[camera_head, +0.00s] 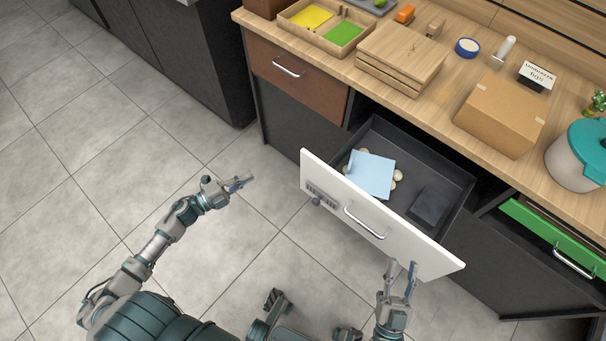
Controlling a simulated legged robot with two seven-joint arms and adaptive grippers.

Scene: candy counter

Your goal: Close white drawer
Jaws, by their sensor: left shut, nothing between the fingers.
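The white drawer (330,193) stands pulled out from the counter, its inside showing. Its front has a silver handle (364,224) and a small dark grille at the left. Inside lie a light blue sheet (371,175), some round pale items partly under it, and a dark flat block (430,206). My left gripper (250,181) is shut and empty, left of the drawer front and apart from it. My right gripper (402,268) is in front of the drawer's right part, fingers pointing up with a gap between them; I cannot tell whether it touches the front.
A brown drawer (298,76) at the left and a green drawer (555,241) at the right flank it. The wooden counter (440,92) above bears a cardboard box (503,112), stacked boards, and a teal-lidded pot (577,166). Tiled floor at the left is clear.

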